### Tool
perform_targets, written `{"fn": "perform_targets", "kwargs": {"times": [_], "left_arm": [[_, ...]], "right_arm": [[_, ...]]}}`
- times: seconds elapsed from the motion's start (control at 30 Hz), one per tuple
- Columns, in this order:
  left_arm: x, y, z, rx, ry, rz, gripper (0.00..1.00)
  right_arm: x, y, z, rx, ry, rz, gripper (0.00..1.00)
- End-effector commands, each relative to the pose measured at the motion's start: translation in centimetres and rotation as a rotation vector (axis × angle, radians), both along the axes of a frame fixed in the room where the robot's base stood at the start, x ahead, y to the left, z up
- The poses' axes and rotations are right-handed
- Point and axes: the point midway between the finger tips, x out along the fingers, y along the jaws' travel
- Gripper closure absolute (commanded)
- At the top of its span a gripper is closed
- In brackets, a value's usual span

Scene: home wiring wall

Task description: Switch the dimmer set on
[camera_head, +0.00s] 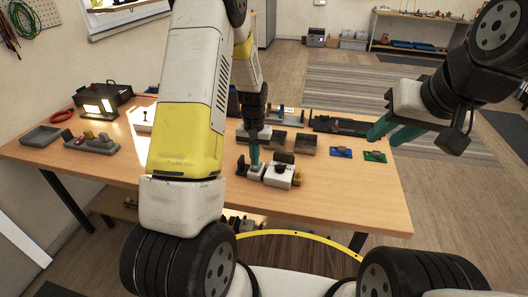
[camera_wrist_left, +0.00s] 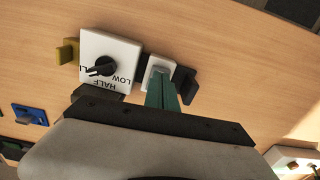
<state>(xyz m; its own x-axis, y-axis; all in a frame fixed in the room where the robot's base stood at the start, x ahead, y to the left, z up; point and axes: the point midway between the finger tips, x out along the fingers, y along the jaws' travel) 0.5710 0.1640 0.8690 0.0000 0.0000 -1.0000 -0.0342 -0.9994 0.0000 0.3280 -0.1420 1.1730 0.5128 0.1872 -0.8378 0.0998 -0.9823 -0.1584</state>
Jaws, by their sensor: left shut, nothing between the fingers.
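The dimmer set lies on the wooden table. Its white box (camera_head: 279,175) has a black knob; in the wrist view the box (camera_wrist_left: 122,52) reads LOW and HALF, with a partly hidden label ending in LL. The knob (camera_wrist_left: 102,67) has its pale mark towards the left. A small white switch block (camera_wrist_left: 156,66) sits beside the box, with a black block (camera_wrist_left: 186,84) beyond it. My left gripper (camera_head: 254,157) is shut and empty, its teal fingertips (camera_wrist_left: 160,78) at the switch block, partly covering it; contact is unclear. My right gripper (camera_head: 386,138) is open and empty, off the table's right side.
A yellow block (camera_wrist_left: 67,52) sits at the box's other side. Blue (camera_head: 340,152) and green (camera_head: 374,156) pieces lie to the right. Dark bins (camera_head: 303,143) stand behind the set. A lit lamp box (camera_head: 103,98) and grey tray (camera_head: 44,136) are at left. The table front right is clear.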

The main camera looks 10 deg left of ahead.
Motion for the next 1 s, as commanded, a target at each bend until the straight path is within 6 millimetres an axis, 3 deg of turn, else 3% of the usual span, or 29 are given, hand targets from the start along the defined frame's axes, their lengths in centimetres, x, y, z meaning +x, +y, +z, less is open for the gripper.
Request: {"fn": "perform_targets", "kwargs": {"times": [1.0], "left_arm": [[0.0,0.0,-1.6,0.0,0.001,0.0,1.0]], "right_arm": [[0.0,0.0,0.0,0.0,0.0,0.0,0.68]]}}
